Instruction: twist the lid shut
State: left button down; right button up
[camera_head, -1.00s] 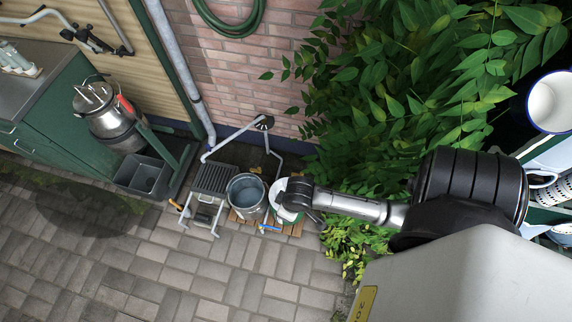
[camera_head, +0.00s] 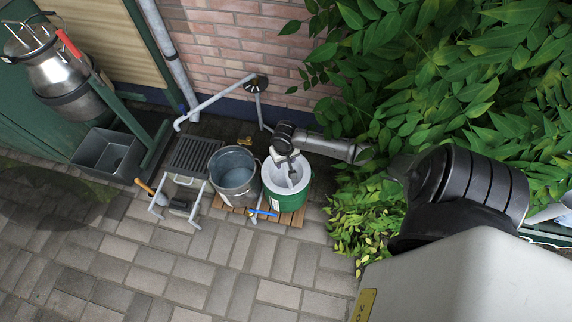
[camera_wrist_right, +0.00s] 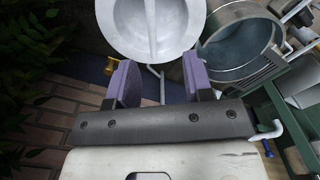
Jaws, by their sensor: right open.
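A green round tub (camera_head: 286,196) stands on a wooden slatted base on the paving. Its white round top (camera_head: 302,180), which looks like the lid, is dished with a bar across it; the white top also shows large in the wrist view (camera_wrist_right: 125,28). My right gripper (camera_head: 292,164) is over the far side of the tub in the head view and partly hides the white top. In the wrist view my right gripper (camera_wrist_right: 160,82) has its purple pads spread apart with nothing between them. The white top lies beyond the pads. Contact cannot be told. My left gripper is not in view.
A metal bucket (camera_head: 233,180) stands close left of the tub, beside a slatted grey stand (camera_head: 193,157). A steel can (camera_head: 67,82) and grey sink (camera_head: 106,153) are at left. Leafy plants (camera_head: 440,80) crowd the right. The front paving is clear.

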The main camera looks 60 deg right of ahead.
jog(key=m+b, duration=0.2)
jog(key=b, duration=0.2)
send_over(286, 171)
notch_tip(286, 171, down, 6)
notch_tip(286, 171, down, 13)
jog(key=b, duration=0.9)
jog(key=shift+r+b, duration=0.2)
jog(key=shift+b, duration=0.15)
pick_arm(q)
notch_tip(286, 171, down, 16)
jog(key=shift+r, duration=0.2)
pick_arm(e)
jog(key=shift+f, duration=0.15)
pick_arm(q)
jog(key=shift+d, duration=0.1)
pick_arm(e)
jog(key=c, duration=0.7)
grip_shut()
